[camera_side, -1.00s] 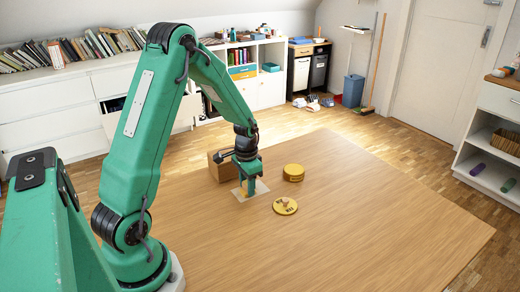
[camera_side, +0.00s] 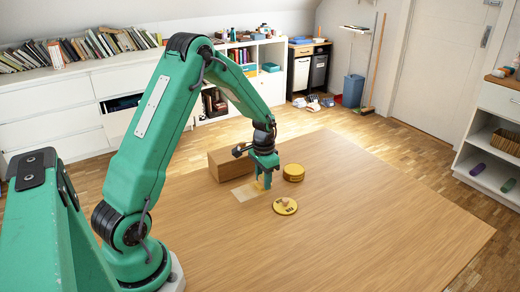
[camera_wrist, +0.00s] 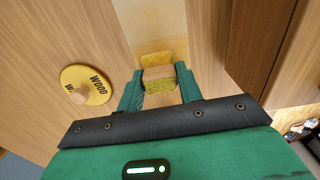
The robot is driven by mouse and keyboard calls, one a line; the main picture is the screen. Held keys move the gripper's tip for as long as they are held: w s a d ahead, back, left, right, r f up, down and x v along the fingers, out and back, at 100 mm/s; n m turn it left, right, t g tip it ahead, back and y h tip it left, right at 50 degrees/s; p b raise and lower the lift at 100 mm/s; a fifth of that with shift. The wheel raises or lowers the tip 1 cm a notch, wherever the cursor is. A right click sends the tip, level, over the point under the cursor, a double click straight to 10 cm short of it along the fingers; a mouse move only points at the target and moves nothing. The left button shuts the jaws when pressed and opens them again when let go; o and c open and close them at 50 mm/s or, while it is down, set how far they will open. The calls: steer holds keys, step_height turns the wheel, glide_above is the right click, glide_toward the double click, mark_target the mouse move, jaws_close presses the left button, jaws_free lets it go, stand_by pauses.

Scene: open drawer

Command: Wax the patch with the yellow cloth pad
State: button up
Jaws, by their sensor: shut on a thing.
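My gripper (camera_side: 265,182) is low over the table, at the right edge of the pale square patch (camera_side: 246,191). It is shut on the yellow cloth pad (camera_side: 260,185). In the wrist view the pad (camera_wrist: 158,84) sits between both fingers, with a tan block on its yellow cloth. The pale patch (camera_wrist: 158,20) runs up from the pad there. I cannot tell whether the pad touches the surface. A round yellow lid (camera_side: 286,206) marked "WOOD" lies flat to the right, with a small knob; it also shows in the wrist view (camera_wrist: 97,82). The fingers hide part of the pad.
A brown wooden box (camera_side: 226,166) stands just behind the patch. A round yellow tin (camera_side: 293,173) stands right of my gripper, behind the lid. The right and front of the wooden table (camera_side: 380,220) are clear.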

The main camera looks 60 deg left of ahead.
mark_target(233, 197)
steer(key=shift+s, duration=5.25)
steer(key=shift+w+a, duration=0.1)
steer(key=shift+a, duration=0.4)
steer(key=shift+w, duration=5.75)
steer(key=shift+s, duration=5.85)
step_height(233, 197, up, 8)
steer(key=shift+w, duration=0.15)
